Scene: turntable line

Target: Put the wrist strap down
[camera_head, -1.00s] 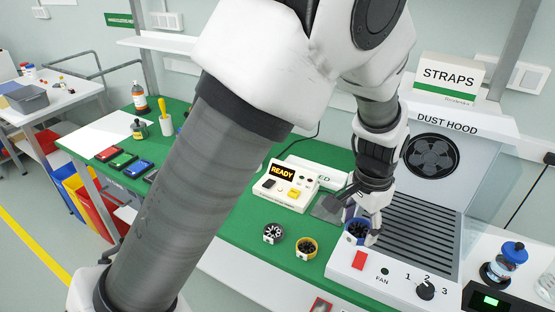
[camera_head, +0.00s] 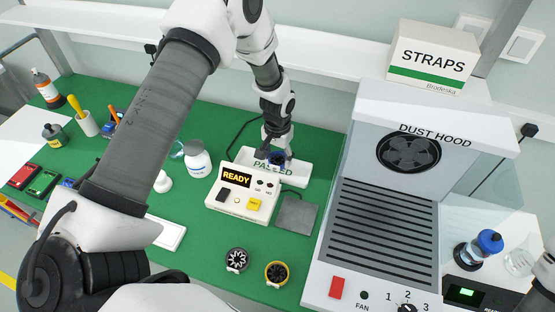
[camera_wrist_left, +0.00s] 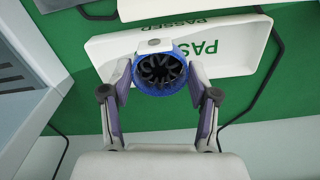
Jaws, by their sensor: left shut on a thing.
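My left gripper (camera_head: 277,150) is shut on a blue wrist strap (camera_head: 277,160), a ring-shaped band with a black coil inside and a white block on it. In the left wrist view the blue strap (camera_wrist_left: 160,72) sits between the two fingers, over the near left part of the white PASSED tray (camera_wrist_left: 235,60). In the head view the strap is over the PASSED tray (camera_head: 298,176) at the back of the green bench. I cannot tell whether it touches the tray. My right gripper is not in view.
The tester (camera_head: 240,192) reading READY stands just in front of the tray, beside a grey plate (camera_head: 297,213). White bottles (camera_head: 197,160) are to the left. The dust hood (camera_head: 385,230) stands right, with the STRAPS box (camera_head: 432,60) above. A cable runs behind the tray.

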